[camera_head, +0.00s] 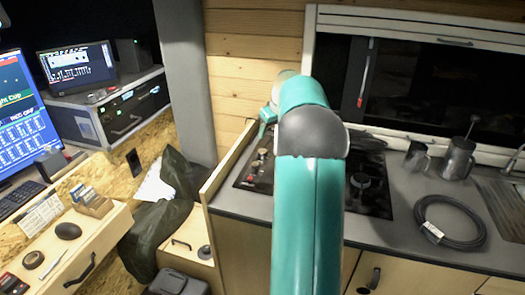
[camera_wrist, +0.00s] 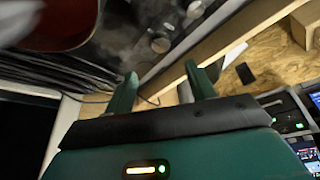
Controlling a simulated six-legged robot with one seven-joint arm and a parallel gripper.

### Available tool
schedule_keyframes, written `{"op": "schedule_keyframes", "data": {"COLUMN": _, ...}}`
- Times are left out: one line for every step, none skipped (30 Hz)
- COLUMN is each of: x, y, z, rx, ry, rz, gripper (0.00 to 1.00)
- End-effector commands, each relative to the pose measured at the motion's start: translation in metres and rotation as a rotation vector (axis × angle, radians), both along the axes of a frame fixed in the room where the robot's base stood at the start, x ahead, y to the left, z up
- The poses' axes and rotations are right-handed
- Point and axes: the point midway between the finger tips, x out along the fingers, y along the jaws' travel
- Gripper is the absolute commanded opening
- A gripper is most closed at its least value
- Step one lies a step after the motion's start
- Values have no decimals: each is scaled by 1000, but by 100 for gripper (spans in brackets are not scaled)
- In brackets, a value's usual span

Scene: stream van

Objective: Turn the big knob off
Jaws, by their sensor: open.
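The dark hob (camera_head: 375,205) is set into the grey counter, partly hidden behind my teal arm. A few small round knobs (camera_head: 262,153) sit along its left side. In the wrist view, silvery round knobs (camera_wrist: 160,45) show on the dark hob surface beyond my fingers. I cannot tell for sure which is the big knob. My gripper (camera_wrist: 162,92) is open, its two teal fingers apart with nothing between them. In the head view a teal finger (camera_head: 267,116) shows just above the hob's left back corner. The fingers appear apart from the knobs.
A wooden edge panel (camera_head: 225,165) borders the counter's left side. Metal mugs (camera_head: 457,158) and a coiled black cable (camera_head: 450,222) lie on the right counter. A window (camera_head: 430,85) is behind. A dark reddish round object (camera_wrist: 60,20) shows close in the wrist view.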

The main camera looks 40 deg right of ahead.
Motion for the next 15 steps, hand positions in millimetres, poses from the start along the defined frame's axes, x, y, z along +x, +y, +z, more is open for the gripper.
{"op": "schedule_keyframes", "data": {"x": 3, "y": 0, "z": -10, "rx": 2, "ry": 3, "rz": 1, "gripper": 55}}
{"op": "schedule_keyframes", "data": {"x": 6, "y": 0, "z": -15, "rx": 3, "ry": 2, "rz": 2, "gripper": 55}}
{"op": "schedule_keyframes", "data": {"x": 9, "y": 0, "z": -23, "rx": 3, "ry": 3, "rz": 2, "gripper": 55}}
{"op": "schedule_keyframes", "data": {"x": 11, "y": -1, "z": -28, "rx": 3, "ry": 3, "rz": 2, "gripper": 55}}
{"op": "schedule_keyframes", "data": {"x": 14, "y": -1, "z": -34, "rx": 3, "ry": 4, "rz": 3, "gripper": 55}}
{"op": "schedule_keyframes", "data": {"x": 17, "y": -1, "z": -41, "rx": 4, "ry": 3, "rz": 3, "gripper": 55}}
{"op": "schedule_keyframes", "data": {"x": 19, "y": -1, "z": -47, "rx": 3, "ry": 4, "rz": 3, "gripper": 55}}
{"op": "schedule_keyframes", "data": {"x": 21, "y": -2, "z": -52, "rx": 3, "ry": 3, "rz": 3, "gripper": 55}}
{"op": "schedule_keyframes", "data": {"x": 24, "y": -2, "z": -60, "rx": 4, "ry": 3, "rz": 3, "gripper": 55}}
{"op": "schedule_keyframes", "data": {"x": 27, "y": -2, "z": -65, "rx": 2, "ry": 4, "rz": 4, "gripper": 55}}
{"op": "schedule_keyframes", "data": {"x": 29, "y": -3, "z": -70, "rx": 2, "ry": 3, "rz": 4, "gripper": 55}}
{"op": "schedule_keyframes", "data": {"x": 32, "y": -3, "z": -77, "rx": 2, "ry": 3, "rz": 4, "gripper": 55}}
{"op": "schedule_keyframes", "data": {"x": 34, "y": -4, "z": -82, "rx": 2, "ry": 3, "rz": 4, "gripper": 55}}
{"op": "schedule_keyframes", "data": {"x": 36, "y": -4, "z": -86, "rx": 2, "ry": 2, "rz": 4, "gripper": 55}}
{"op": "schedule_keyframes", "data": {"x": 38, "y": -5, "z": -92, "rx": 1, "ry": 2, "rz": 4, "gripper": 55}}
